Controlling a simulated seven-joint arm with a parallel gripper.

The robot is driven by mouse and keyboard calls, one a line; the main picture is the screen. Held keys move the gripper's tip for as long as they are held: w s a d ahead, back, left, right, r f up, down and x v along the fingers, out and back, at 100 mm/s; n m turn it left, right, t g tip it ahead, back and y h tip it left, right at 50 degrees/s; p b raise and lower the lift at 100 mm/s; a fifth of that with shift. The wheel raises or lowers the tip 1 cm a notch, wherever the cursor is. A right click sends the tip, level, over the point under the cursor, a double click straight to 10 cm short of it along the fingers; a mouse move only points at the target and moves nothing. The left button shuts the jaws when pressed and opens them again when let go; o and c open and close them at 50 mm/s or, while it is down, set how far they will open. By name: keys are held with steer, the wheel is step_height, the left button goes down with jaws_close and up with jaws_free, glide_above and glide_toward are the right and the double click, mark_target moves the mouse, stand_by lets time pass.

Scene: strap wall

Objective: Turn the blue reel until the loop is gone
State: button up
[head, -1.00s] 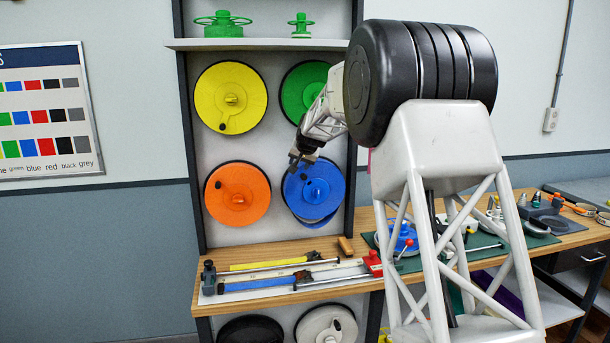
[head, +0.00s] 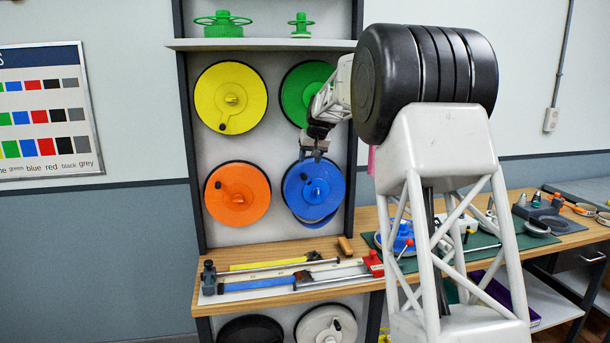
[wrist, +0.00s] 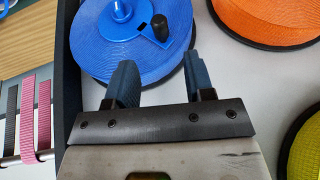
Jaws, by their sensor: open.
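The blue reel (head: 322,200) hangs on the wall panel, right of the orange reel. Its crank has a dark knob (wrist: 160,26), at the reel's upper left in the head view. A blue strap loop (head: 318,223) sags below the reel's lower edge in the head view; the wrist view does not show it. My gripper (head: 313,156) is at the reel's upper edge. In the wrist view its two fingers (wrist: 158,78) are apart and empty, pointing at the reel's rim, with the knob beyond them and not between them.
Orange (head: 237,210), yellow (head: 231,80) and green (head: 297,97) reels hang close by. A shelf (head: 260,44) juts out above. Below, a wooden bench (head: 240,252) carries a strap fixture with yellow and blue straps. A dark upright (head: 353,180) borders the panel on the right.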

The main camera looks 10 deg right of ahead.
mark_target(305, 175)
steer(key=shift+f, duration=0.15)
steer(key=shift+x, duration=3.75)
jaws_close()
